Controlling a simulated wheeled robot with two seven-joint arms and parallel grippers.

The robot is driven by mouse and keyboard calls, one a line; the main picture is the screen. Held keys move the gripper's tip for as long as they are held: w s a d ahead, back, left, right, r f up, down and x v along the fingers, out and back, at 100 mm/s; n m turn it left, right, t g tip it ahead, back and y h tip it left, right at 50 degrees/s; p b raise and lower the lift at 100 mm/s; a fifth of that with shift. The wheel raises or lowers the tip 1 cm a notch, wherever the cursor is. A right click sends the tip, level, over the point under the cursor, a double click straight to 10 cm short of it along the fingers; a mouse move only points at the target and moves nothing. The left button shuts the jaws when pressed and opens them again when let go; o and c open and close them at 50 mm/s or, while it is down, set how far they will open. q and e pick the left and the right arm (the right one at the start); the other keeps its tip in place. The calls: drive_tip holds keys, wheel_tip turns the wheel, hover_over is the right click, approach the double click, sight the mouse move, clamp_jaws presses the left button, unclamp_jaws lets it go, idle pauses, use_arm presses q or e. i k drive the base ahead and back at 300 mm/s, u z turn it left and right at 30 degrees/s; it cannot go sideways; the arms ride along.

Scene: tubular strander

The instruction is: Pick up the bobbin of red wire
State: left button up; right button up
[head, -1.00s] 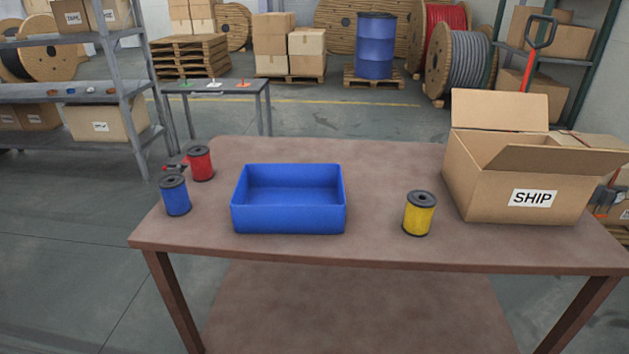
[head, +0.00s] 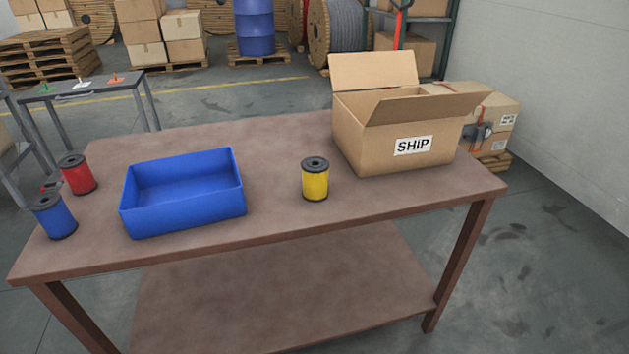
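The bobbin of red wire (head: 78,175) stands upright near the left end of the brown table (head: 280,221), with black end flanges. A bobbin of blue wire (head: 55,217) stands just in front of it, a little to the left. Neither of my grippers shows in the head view.
An empty blue bin (head: 185,214) sits right of the bobbins. A bobbin of yellow wire (head: 315,180) stands mid-table. An open carton marked SHIP (head: 390,145) is at the right. A small grey table (head: 85,88) stands behind.

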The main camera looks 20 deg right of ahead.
sight(75, 168)
drive_tip(key=u, duration=2.1)
drive_tip(key=i, duration=4.2)
drive_tip(key=z, duration=4.9)
drive_tip(key=i, duration=0.45)
drive_tip(key=z, duration=0.05)
